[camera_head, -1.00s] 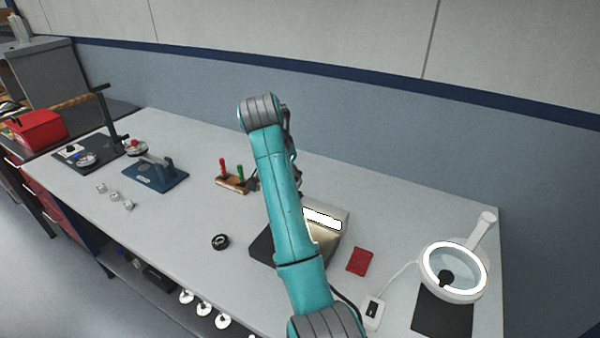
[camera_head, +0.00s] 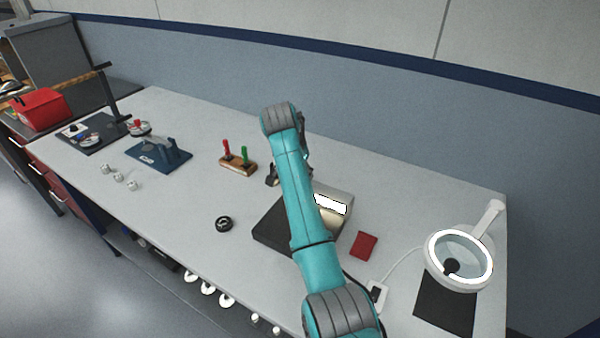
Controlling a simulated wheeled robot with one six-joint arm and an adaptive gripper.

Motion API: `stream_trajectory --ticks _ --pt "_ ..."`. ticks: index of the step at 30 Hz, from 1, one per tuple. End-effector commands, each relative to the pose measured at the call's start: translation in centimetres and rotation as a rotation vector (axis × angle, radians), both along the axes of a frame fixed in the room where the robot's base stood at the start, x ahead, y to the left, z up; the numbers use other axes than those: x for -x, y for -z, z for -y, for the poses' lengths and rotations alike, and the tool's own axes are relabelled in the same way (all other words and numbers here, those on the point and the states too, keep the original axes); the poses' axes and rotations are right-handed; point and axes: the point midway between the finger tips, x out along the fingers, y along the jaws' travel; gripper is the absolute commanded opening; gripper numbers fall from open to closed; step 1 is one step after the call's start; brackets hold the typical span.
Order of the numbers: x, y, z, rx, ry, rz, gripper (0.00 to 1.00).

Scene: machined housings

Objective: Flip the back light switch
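A small white switch box (camera_head: 377,295) with a dark rocker lies on the bench at the lower right, just right of my arm; a pale cable runs from it toward the ring lamp. A metal box with a bright white panel (camera_head: 331,204) stands on a dark base (camera_head: 270,229), partly hidden behind my arm. I cannot tell from this view which of these the back light switch belongs to. My gripper (camera_head: 272,176) shows only as small dark parts left of my arm, near the wooden rack. Whether it is open or shut is unclear.
A ring magnifier lamp (camera_head: 459,260) stands over a black mat (camera_head: 446,304) at right. A red pad (camera_head: 364,245), a black ring (camera_head: 224,224), a wooden rack (camera_head: 238,166) and a blue fixture (camera_head: 158,155) are on the bench. The front left stretch is mostly clear.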

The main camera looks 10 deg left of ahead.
Motion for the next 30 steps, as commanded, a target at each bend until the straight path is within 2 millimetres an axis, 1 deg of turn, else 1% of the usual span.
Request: stream_trajectory --ticks 10,11,12,14,15,16,23,30 --pt "-0.15 0.32 0.04 -0.001 0.0 0.001 0.46" --pt "-0.14 0.31 0.05 -0.001 0.0 0.0 0.38" --pt "-0.14 0.31 0.05 -0.001 0.0 0.0 0.28" --pt "-0.14 0.31 0.05 -0.001 0.0 0.0 0.13" --pt "-0.14 0.29 0.05 -0.001 0.0 0.0 0.03" --pt "-0.14 0.29 0.05 -0.001 0.001 0.0 0.0" --pt "-0.24 0.25 0.08 -0.006 0.001 -0.015 0.0" --pt "-0.72 0.14 0.25 -0.058 0.001 -0.155 0.0"
